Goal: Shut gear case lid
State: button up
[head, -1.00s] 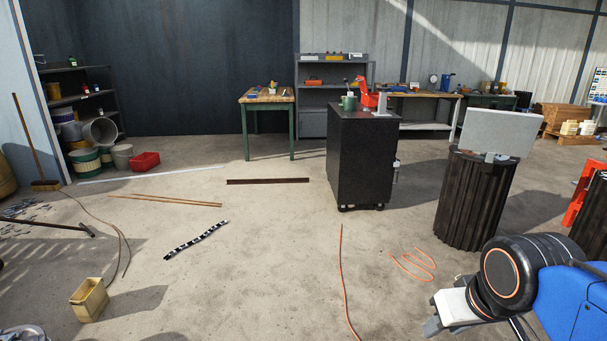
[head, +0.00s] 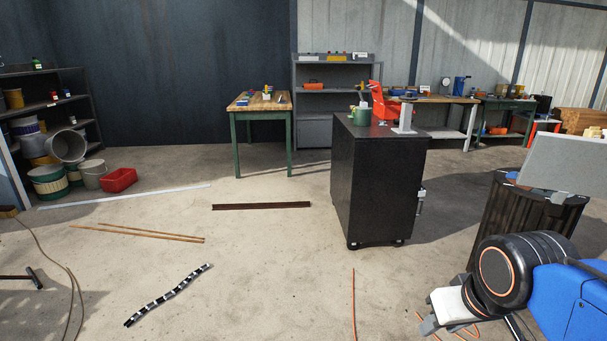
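No gear case can be made out for certain. A grey flat panel (head: 568,161) stands raised on top of a dark ribbed drum (head: 522,219) at the right; it may be an open lid. A small grey bracket or catch shows at the panel's lower edge. The panel's right end is cut off by the frame. My gripper (head: 432,312) is at the lower right, in front of and below the drum, apart from the panel. It appears to hold nothing, but its fingertips are too unclear to tell open from shut.
A black cabinet (head: 374,190) with a green mug (head: 362,116) and a red tool (head: 379,103) stands ahead. A dark bar (head: 261,206), a striped strip (head: 167,295) and an orange cable (head: 353,305) lie on the floor. A wooden-topped table (head: 260,101) stands behind. The middle floor is mostly clear.

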aim_at(373, 93)
jog(key=i+z, duration=0.1)
jog(key=i, duration=0.7)
jog(key=i+j+z, duration=0.15)
jog(key=i, duration=0.7)
jog(key=i+z, duration=0.25)
jog(key=i, duration=1)
